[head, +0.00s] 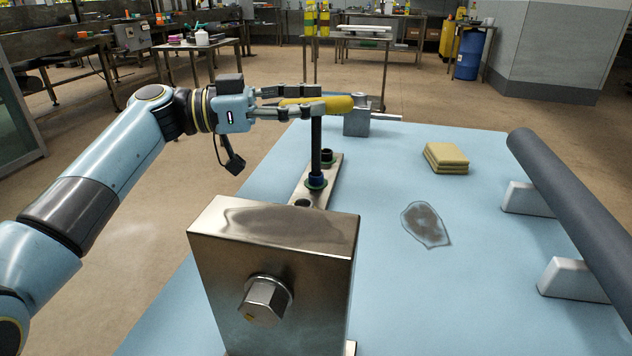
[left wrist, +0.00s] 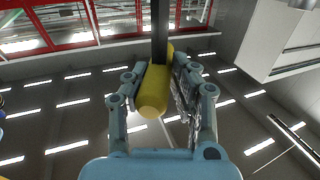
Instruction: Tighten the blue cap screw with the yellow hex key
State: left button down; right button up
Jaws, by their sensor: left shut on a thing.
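My left gripper (head: 318,99) is shut on the yellow handle of the hex key (head: 335,103). The handle lies level, and its black shaft (head: 316,145) points straight down. The shaft's lower end meets the blue cap screw (head: 316,181), which sits in a metal plate on the blue table; how deep the tip is seated cannot be told. In the left wrist view the yellow handle (left wrist: 154,92) lies between the two fingers (left wrist: 160,88), with the dark shaft running to the top edge. My right gripper is not in view.
A large metal block (head: 270,250) with a hex bolt stands in front of the plate (head: 325,190). A dark screw (head: 327,155) is behind the blue one. A small grey block (head: 357,122), yellow pads (head: 446,157), a dark stain (head: 425,224) and a grey pipe (head: 570,185) are on the table.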

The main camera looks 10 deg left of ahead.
pick_arm(q)
jog(key=shift+r, duration=1.25)
jog(key=shift+r+p, duration=0.7)
jog(key=shift+r, duration=1.35)
jog(key=shift+s+a+r, duration=0.4)
jog(key=shift+a+r, duration=0.1)
jog(key=shift+a, duration=0.25)
jog(key=shift+s+a+r, duration=0.35)
jog(key=shift+a+r, duration=0.15)
jog(key=shift+a, duration=0.2)
jog(key=shift+s+a+r, duration=0.4)
jog(key=shift+a+r, duration=0.1)
jog(key=shift+a, duration=0.25)
